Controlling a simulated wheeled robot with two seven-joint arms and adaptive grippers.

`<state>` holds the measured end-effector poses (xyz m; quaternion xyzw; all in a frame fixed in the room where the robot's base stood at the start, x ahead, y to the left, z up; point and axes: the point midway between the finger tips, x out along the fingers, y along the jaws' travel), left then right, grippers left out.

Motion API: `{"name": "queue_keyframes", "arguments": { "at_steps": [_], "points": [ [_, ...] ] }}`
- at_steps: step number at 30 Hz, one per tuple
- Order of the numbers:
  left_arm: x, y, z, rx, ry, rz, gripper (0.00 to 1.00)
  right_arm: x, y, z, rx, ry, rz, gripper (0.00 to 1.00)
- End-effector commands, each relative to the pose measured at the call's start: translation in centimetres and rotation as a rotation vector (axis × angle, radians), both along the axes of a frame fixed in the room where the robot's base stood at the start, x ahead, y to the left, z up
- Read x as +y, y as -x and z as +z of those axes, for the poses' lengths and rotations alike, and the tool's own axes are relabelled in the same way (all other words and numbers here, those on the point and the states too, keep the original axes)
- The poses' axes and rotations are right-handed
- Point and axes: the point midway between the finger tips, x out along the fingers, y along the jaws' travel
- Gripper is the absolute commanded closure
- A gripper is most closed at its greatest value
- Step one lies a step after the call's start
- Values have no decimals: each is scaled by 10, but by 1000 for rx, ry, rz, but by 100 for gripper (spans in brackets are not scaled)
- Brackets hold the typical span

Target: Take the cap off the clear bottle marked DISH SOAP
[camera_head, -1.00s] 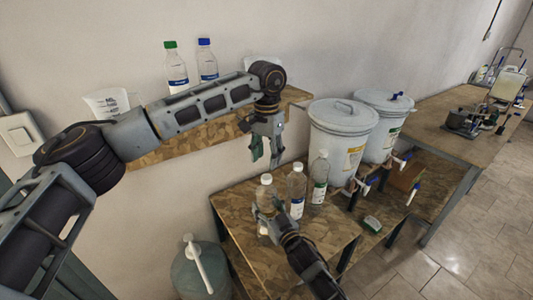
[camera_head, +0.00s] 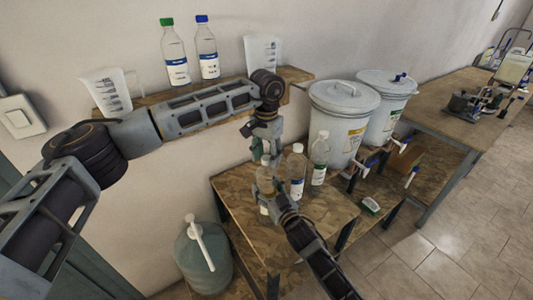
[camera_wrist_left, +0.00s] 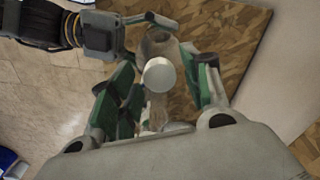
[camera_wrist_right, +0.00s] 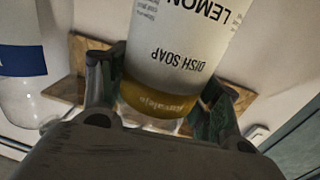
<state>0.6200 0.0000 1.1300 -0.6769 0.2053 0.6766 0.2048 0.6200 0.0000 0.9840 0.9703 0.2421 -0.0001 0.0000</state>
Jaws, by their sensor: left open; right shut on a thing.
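The clear bottle marked DISH SOAP (camera_wrist_right: 178,50) shows close up in the right wrist view, with LEMON above that marking and yellowish liquid inside. In the head view the bottle (camera_head: 265,180) stands upright at the front of the low wooden table. My right gripper (camera_head: 270,196) is shut on its body. My left gripper (camera_head: 266,152) points down over its top, open. In the left wrist view the round white cap (camera_wrist_left: 159,75) lies between the spread green-padded fingers, with a visible gap on each side. The bottle's neck is hidden under the cap.
Two lidded white drums (camera_head: 338,120) are behind. The wall shelf holds green-capped (camera_head: 175,55) and blue-capped (camera_head: 206,50) bottles and measuring jugs (camera_head: 107,92).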

Motion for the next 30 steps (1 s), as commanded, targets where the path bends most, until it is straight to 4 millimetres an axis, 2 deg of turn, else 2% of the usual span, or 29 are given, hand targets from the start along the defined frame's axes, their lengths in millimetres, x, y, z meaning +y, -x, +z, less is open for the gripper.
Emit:
{"name": "queue_keyframes", "arguments": {
  "at_steps": [4,15,23,30],
  "points": [
    [0,0,0,0,0,0,55,0,0,0,0,0,0,100],
    [0,0,0,0,0,0,100,0,0,0,0,0,0,100],
    [0,0,0,0,0,38,100,0,0,0,0,0,0,100],
    [0,0,1,0,0,205,100,0,0,0,0,0,0,100]
  ]
}}
